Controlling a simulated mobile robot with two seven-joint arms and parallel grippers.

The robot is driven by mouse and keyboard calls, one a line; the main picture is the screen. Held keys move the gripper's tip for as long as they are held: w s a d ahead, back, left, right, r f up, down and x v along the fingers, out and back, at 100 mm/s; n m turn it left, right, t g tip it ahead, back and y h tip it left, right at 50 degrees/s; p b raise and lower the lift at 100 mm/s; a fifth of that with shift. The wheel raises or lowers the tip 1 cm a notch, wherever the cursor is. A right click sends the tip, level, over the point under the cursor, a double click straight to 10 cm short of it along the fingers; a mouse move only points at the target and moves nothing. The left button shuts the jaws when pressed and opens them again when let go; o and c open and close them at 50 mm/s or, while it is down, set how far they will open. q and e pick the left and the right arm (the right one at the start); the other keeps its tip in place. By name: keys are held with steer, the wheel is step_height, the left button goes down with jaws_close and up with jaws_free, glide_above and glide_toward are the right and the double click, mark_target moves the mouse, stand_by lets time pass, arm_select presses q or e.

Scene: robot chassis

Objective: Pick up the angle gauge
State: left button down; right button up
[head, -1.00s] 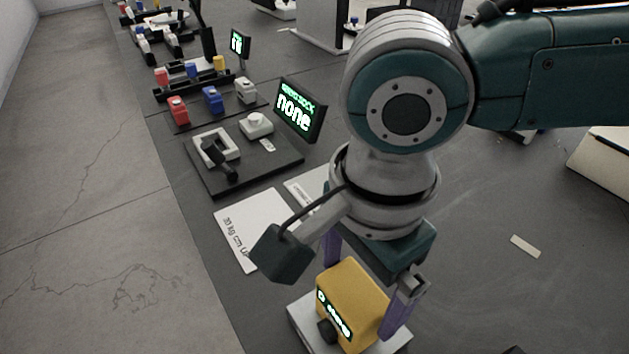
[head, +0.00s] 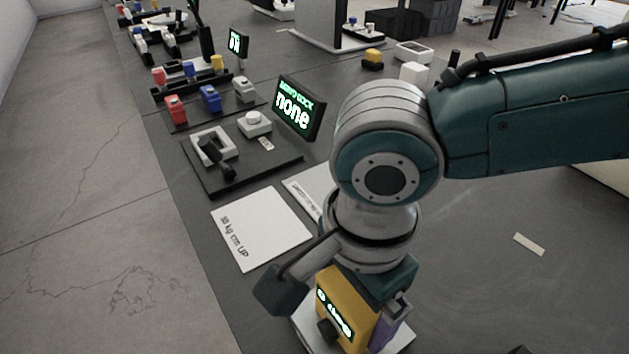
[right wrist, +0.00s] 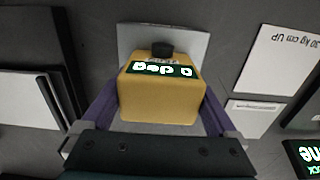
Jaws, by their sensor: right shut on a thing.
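The angle gauge (head: 343,309) is a yellow box with a black knob and a lit green-and-white display. It sits on a white plate (head: 400,340) at the bottom of the head view. My right gripper (head: 362,325) is lowered over it, shut on its sides. The right wrist view shows the gauge (right wrist: 162,98) between the two purple fingers, with its display reading "0 deg" upside down. The far fingertip is hidden in the head view. My left gripper is not in view.
A white card reading "30 kg cm UP" (head: 262,228) lies left of the gauge. Behind it are a dark fixture board (head: 265,172) and a display reading "none" (head: 297,108). A small beige strip (head: 528,244) lies on the otherwise clear dark table to the right.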

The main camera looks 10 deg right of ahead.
steer(key=c, duration=0.5)
steer(key=shift+o, duration=0.2)
steer(key=shift+r, duration=0.1)
